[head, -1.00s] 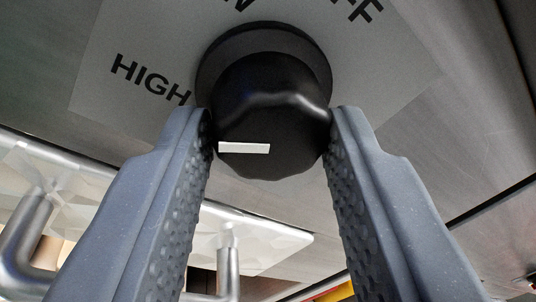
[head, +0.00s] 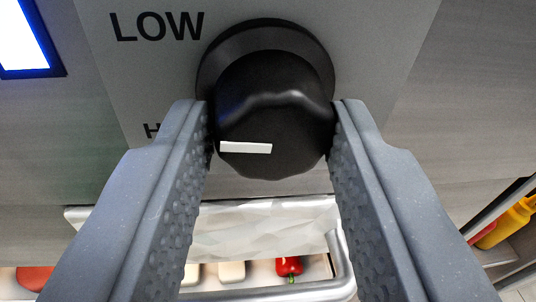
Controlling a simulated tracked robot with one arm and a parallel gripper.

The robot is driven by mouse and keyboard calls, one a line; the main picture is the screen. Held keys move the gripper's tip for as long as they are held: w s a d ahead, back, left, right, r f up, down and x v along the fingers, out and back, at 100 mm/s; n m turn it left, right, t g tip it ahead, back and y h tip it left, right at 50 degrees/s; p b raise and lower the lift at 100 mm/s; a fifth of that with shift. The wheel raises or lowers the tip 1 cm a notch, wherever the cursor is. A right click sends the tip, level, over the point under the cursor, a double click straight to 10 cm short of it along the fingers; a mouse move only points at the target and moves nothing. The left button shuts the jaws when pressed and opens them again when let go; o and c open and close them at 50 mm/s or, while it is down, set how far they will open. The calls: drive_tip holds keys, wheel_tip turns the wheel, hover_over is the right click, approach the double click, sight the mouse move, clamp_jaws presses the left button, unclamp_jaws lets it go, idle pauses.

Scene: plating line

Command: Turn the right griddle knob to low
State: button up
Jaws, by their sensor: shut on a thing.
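The black griddle knob (head: 272,110) sits on a grey label plate (head: 370,55) in the upper middle of the head view. Its white mark (head: 245,147) lies low on the left side of its face and runs almost level in the picture. The word LOW (head: 156,26) is printed up and left of the knob. Another label starting with H (head: 151,130) is mostly hidden behind the left finger. My gripper (head: 270,132) is shut on the knob, with one finger on its left side and one on its right.
A lit display (head: 22,38) is at the upper left. A metal handle bar (head: 341,262) lies below the knob. Beneath it are a red pepper (head: 289,266) and pale blocks (head: 231,271). A yellow bottle (head: 505,225) is at the right edge.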

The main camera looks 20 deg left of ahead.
drive_tip(key=m+p, duration=0.1)
drive_tip(key=r+m+p, duration=0.1)
drive_tip(key=p, duration=0.1)
drive_tip(key=shift+w+d+m, duration=0.1)
drive_tip(key=shift+w+m, duration=0.05)
drive_tip(key=shift+m, duration=0.25)
drive_tip(key=shift+d+m+g+p, duration=0.1)
drive_tip(key=shift+m+g+p, duration=0.2)
drive_tip(key=shift+m+p, duration=0.4)
drive_tip(key=o, duration=1)
drive_tip(key=shift+d, duration=0.1)
drive_tip(key=shift+c, duration=0.2)
drive_tip(key=shift+f, duration=0.2)
drive_tip(key=v, duration=1.3)
drive_tip(key=shift+s+d, duration=0.25)
drive_tip(key=shift+s, duration=0.05)
